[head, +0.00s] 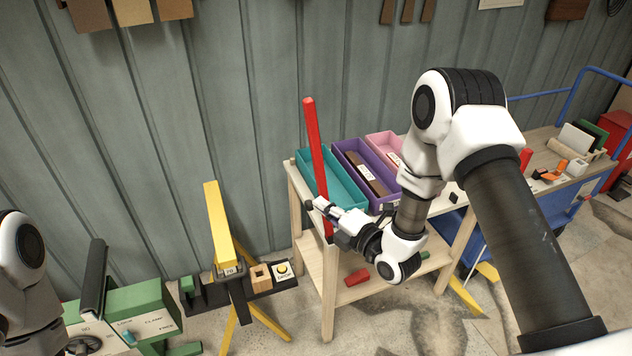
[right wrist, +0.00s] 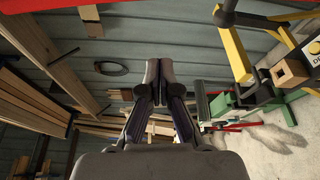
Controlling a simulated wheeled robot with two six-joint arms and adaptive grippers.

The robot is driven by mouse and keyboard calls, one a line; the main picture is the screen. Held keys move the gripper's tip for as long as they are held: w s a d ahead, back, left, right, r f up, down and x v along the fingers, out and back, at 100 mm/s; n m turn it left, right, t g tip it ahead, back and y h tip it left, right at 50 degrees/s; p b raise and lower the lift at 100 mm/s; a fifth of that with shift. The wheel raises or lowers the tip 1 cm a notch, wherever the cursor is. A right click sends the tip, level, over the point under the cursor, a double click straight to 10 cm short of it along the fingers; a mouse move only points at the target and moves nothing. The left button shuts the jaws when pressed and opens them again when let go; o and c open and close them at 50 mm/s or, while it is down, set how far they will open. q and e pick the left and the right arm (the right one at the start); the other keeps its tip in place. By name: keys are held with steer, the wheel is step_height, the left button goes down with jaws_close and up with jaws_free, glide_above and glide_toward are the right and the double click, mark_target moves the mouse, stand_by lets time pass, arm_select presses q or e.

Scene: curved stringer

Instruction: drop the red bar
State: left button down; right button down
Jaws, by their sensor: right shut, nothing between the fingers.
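The long red bar (head: 316,150) stands steeply tilted in the head view, its top leaning left. It rises in front of the teal bin (head: 336,180), and its lower end is beside my right gripper. My right gripper (head: 314,204) is shut and empty, pointing left across the bar's lower part. Whether it touches the bar and what supports the bar cannot be told. In the right wrist view, my right gripper (right wrist: 153,72) has its fingers together, and a red strip (right wrist: 45,5) crosses the top edge. My left gripper is out of view.
Purple (head: 358,158) and pink (head: 383,144) bins stand beside the teal one on a wooden table (head: 328,300). A short red piece (head: 357,277) lies on its lower shelf. A yellow beam (head: 219,225) on a stand and a green machine (head: 130,305) are left.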

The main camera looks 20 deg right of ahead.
mark_target(318, 178)
steer(key=w+p, duration=0.1)
steer(key=w, duration=0.1)
steer(key=w+p, duration=0.2)
steer(key=w, duration=0.1)
steer(key=w+d+p, duration=0.1)
steer(key=w, duration=0.1)
steer(key=shift+w+d+r, duration=0.1)
steer(key=shift+w+r, duration=0.1)
steer(key=shift+w, duration=0.1)
steer(key=shift+d, duration=0.15)
steer(key=shift+d+m+b, duration=0.3)
steer(key=shift+d+m, duration=0.1)
steer(key=shift+d, duration=0.25)
steer(key=d+f+m+t+b, duration=0.25)
steer(key=d+m+b, duration=0.35)
steer(key=d, duration=0.4)
steer(key=d+f+m+t+b, duration=0.1)
steer(key=d+f+m+b, duration=0.2)
steer(key=d+b, duration=0.5)
steer(key=d+f+m+t+h+b, duration=0.1)
steer(key=d+f+m+h+b, duration=0.1)
steer(key=d+f+m+b, duration=0.3)
steer(key=d+f+m+t+h+b, duration=0.1)
steer(key=d+f+m+b, duration=0.5)
steer(key=f+b, duration=0.7)
steer(key=shift+w+f+m+h+b, duration=0.3)
steer(key=shift+w+m+h+b, duration=0.25)
steer(key=shift+h, duration=0.25)
